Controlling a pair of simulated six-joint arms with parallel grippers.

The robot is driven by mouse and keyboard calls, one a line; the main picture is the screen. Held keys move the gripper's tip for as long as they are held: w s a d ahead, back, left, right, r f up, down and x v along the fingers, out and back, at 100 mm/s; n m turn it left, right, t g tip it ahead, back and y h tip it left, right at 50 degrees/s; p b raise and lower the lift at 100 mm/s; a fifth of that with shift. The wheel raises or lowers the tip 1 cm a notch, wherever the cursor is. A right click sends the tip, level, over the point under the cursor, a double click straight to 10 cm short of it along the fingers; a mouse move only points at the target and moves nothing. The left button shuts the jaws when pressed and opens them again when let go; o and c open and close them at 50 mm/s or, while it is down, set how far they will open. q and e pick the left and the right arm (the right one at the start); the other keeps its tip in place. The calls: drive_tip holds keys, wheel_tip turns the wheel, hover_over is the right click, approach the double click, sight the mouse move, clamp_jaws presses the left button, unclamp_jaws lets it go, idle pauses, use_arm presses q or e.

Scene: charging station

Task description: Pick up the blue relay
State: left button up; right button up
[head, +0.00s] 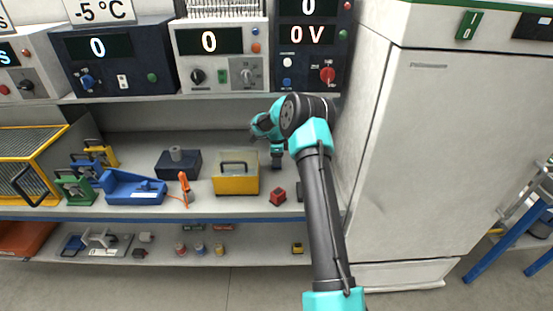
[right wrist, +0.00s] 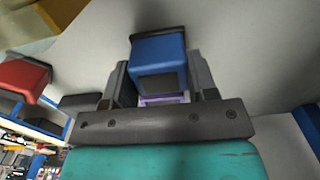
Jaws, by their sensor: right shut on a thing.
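A blue relay (right wrist: 160,62) sits between the two dark fingers of my right gripper (right wrist: 160,85) in the right wrist view. The gripper is shut on it, with a finger against each side. In the head view my right gripper (head: 277,163) is over the back of the middle shelf, behind the red relay. The blue relay cannot be made out there. My left gripper is not in view.
A red relay (head: 278,197) stands on the shelf near its front edge and shows in the right wrist view (right wrist: 24,78). A tall white cabinet (head: 425,150) bounds the right side.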

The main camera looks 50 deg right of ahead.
drive_tip(key=s+a, duration=0.5)
wheel_tip(320, 180, up, 14)
idle(0.6)
drive_tip(key=shift+f, duration=0.1)
idle(0.4)
